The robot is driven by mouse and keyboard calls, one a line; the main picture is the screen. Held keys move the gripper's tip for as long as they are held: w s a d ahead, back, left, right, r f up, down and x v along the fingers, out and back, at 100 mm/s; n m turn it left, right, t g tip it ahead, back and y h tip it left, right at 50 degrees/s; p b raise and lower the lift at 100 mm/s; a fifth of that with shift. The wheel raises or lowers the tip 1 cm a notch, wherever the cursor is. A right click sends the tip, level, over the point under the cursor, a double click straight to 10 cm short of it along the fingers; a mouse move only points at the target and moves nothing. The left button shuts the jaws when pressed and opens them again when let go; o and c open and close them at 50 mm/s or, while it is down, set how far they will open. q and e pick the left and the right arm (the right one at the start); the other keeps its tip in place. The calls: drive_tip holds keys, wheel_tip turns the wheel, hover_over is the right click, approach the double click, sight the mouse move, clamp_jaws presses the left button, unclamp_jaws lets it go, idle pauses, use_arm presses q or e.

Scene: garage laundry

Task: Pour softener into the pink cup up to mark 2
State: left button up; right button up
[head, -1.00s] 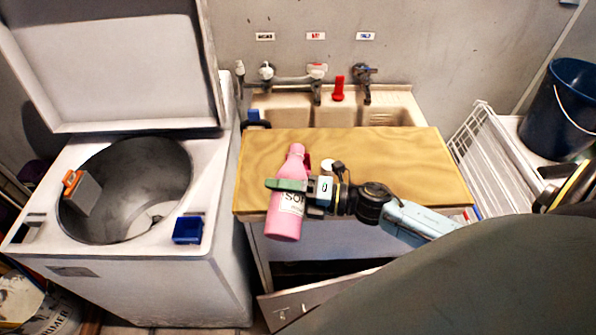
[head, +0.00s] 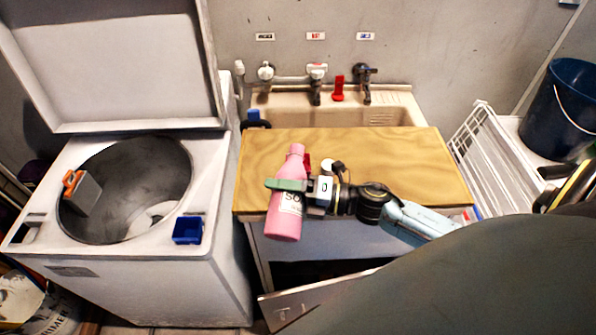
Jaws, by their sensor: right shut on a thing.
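The pink softener bottle (head: 284,222), with a white label partly reading "SO", is upright in front of the wooden board's left half. My right gripper (head: 289,187) is shut around the bottle's upper body, its green finger across the front. The bottle's lower part hangs past the board's front edge. I cannot make out a pink cup; the bottle and gripper hide part of the board. A small red thing (head: 307,163) shows just behind the bottle, mostly hidden. My left gripper is not in view.
The wooden board (head: 375,150) is bare at its right and back. Behind it is a sink (head: 360,117) with taps and a red object (head: 338,89). At left stands an open washer (head: 215,262) with a blue container (head: 187,230). A white rack (head: 487,150) stands right.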

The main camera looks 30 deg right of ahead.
drive_tip(key=shift+r, duration=0.1)
drive_tip(key=shift+w+a+r+m+t+h, duration=0.15)
drive_tip(key=shift+w+a+m+t+h, duration=0.15)
drive_tip(key=shift+w+t+h, duration=0.15)
wheel_tip(320, 180, up, 4)
drive_tip(key=w+m+t+h+b, duration=0.3)
drive_tip(key=m+t+h+b, duration=0.2)
drive_tip(key=h, duration=0.5)
drive_tip(key=f+n+g+y+p, duration=0.1)
drive_tip(key=n+y, duration=0.1)
drive_tip(key=y, duration=0.1)
drive_tip(key=f+n+g+y+p, duration=0.1)
drive_tip(key=n+y, duration=0.2)
drive_tip(key=f+n+g+y+p, duration=0.1)
drive_tip(key=f+n+g+y, duration=0.1)
drive_tip(key=y, duration=0.1)
drive_tip(key=shift+s+d+n, duration=0.35)
drive_tip(key=shift+n, duration=0.05)
drive_tip(key=shift+s+d+f+n+g+y, duration=0.65)
drive_tip(key=shift+s+n+g+y, duration=0.25)
drive_tip(key=shift+n, duration=0.2)
